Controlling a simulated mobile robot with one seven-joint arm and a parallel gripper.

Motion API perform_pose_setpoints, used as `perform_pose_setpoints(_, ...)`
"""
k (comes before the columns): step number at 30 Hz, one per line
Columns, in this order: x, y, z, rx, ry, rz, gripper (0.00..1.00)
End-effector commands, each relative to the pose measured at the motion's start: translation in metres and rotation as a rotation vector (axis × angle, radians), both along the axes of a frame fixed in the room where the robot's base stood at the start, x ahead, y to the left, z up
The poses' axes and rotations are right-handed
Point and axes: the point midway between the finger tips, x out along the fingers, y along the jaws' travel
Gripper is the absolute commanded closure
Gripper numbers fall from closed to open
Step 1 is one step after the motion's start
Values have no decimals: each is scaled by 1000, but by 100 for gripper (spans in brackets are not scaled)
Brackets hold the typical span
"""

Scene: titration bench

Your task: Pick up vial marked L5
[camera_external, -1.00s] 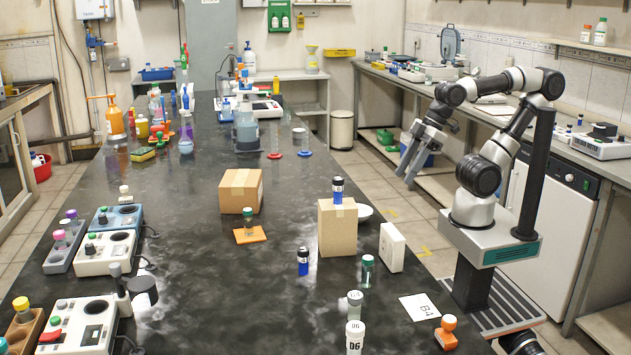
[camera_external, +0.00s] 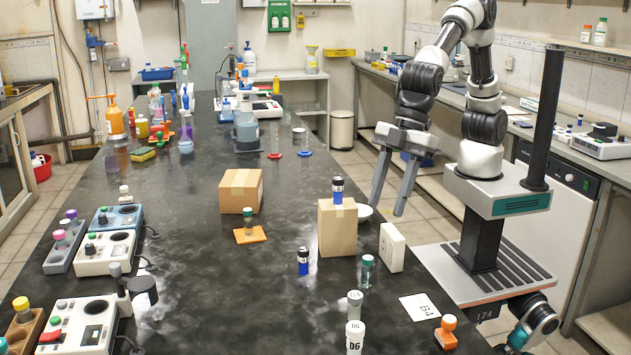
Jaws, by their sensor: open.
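No mark reading L5 can be made out, so I cannot tell which vial it is. Another blue vial (camera_external: 303,262) stands on the bench left of that box. A green-capped vial (camera_external: 367,271) stands right of it. A grey-capped vial (camera_external: 355,304) stands at the front by a white container marked D6 (camera_external: 355,338). A green-capped vial (camera_external: 248,221) stands on an orange pad. My gripper (camera_external: 388,208) is open and empty, fingers pointing down, near the bench's right edge, behind the white block.
A white block (camera_external: 391,248) and a partly hidden white dish (camera_external: 364,212) stand near the tall box. A B4 card (camera_external: 419,307) and an orange stamp-like object (camera_external: 446,332) lie front right. A low cardboard box (camera_external: 240,191) stands mid-bench. The centre front of the black bench (camera_external: 230,300) is clear.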

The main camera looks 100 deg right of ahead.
Motion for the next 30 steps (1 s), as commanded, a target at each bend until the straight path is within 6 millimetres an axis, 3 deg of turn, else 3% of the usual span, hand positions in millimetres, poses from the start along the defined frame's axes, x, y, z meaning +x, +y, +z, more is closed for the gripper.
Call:
perform_pose_setpoints(12, 28, 16, -84, -3, 4, -1, 59)
perform_pose_setpoints(22, 38, 22, -110, -3, 2, -2, 59)
perform_pose_setpoints(30, 49, 33, -145, -2, 1, -1, 59)
